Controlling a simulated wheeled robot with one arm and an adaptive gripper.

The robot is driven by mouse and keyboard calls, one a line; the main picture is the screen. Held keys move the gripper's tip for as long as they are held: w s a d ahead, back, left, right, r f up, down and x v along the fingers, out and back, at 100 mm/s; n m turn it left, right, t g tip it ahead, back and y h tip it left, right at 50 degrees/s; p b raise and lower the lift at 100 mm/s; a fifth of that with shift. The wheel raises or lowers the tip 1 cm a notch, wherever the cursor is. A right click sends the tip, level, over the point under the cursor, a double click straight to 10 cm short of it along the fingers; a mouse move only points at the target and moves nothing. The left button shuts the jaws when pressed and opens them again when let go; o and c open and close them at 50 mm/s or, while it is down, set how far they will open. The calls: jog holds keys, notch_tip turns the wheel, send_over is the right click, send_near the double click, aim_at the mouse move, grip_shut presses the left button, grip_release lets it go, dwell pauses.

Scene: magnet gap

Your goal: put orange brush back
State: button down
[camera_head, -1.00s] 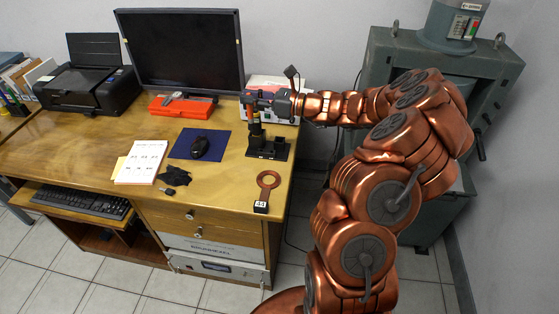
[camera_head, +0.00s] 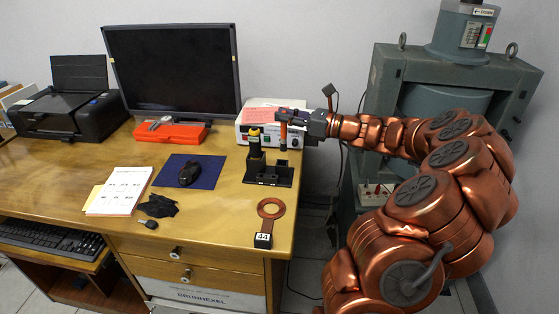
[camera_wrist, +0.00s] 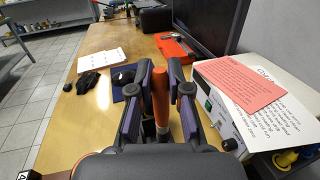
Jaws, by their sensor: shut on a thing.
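The orange brush (camera_head: 283,134) is upright between the fingers of my gripper (camera_head: 284,115), which is shut on it. Its lower end shows just above the right part of the black holder (camera_head: 268,181); I cannot tell whether it touches or enters it. In the wrist view the orange brush (camera_wrist: 161,98) stands between the two purple-padded fingers of my gripper (camera_wrist: 163,100). A yellow-and-black tool (camera_head: 255,146) stands upright in the left part of the holder.
A white instrument box (camera_head: 246,117) with a pink paper is behind the holder. A copper ring piece tagged 44 (camera_head: 271,208) lies in front. A blue mat (camera_head: 208,172) with a mouse is to the left, and a monitor (camera_head: 175,70) behind. The desk's right edge is close.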

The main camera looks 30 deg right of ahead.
aim_at(284, 143)
jog(key=f, duration=0.4)
jog(key=shift+w+a+f, duration=0.1)
jog(key=shift+a+f, duration=0.15)
jog(key=shift+f, duration=0.1)
jog(key=shift+f+b, duration=0.4)
jog(key=shift+f, duration=1.5)
jog(key=shift+f, duration=0.1)
jog(key=c, duration=1.1)
grip_release()
jog(key=v, duration=1.2)
